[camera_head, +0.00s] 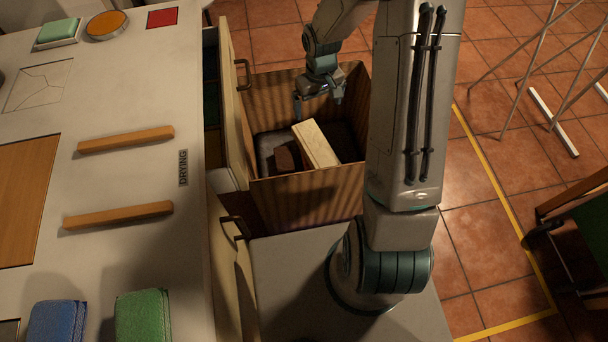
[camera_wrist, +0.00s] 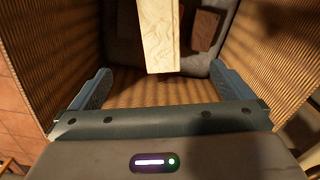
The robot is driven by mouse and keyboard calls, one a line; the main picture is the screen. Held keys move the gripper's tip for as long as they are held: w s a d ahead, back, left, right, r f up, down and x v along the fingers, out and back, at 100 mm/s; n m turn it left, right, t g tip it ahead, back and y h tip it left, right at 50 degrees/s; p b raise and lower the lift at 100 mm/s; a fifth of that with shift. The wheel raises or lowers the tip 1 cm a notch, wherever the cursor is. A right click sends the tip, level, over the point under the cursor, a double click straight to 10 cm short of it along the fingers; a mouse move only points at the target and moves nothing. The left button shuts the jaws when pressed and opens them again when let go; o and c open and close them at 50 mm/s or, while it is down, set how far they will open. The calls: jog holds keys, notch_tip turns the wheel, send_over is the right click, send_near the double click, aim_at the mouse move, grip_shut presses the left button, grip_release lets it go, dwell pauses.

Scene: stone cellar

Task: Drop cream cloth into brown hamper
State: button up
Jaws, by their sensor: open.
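The cream cloth (camera_head: 316,144) is a folded, block-like piece inside the brown hamper (camera_head: 310,199). It lies slanted beside a dark brown folded piece (camera_head: 286,155), over a dark grey one (camera_head: 266,149). My gripper (camera_head: 318,100) is over the far part of the hamper's opening, its jaws apart. In the wrist view my gripper (camera_wrist: 162,92) has empty space between its fingers. There the cream cloth (camera_wrist: 160,36) lies beyond the fingertips, apart from both. The hamper's ribbed walls (camera_wrist: 60,40) rise around it.
A counter (camera_head: 110,90) on the left holds a green cloth (camera_head: 144,317), a blue cloth (camera_head: 56,321) and two wooden bars (camera_head: 118,209). An open drawer front (camera_head: 234,110) stands beside the hamper. A drying rack (camera_head: 553,120) is at right on tiled floor.

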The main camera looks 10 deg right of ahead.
notch_tip(320, 180, up, 14)
jog(key=p, duration=0.3)
jog(key=shift+f, duration=0.1)
dwell(0.4)
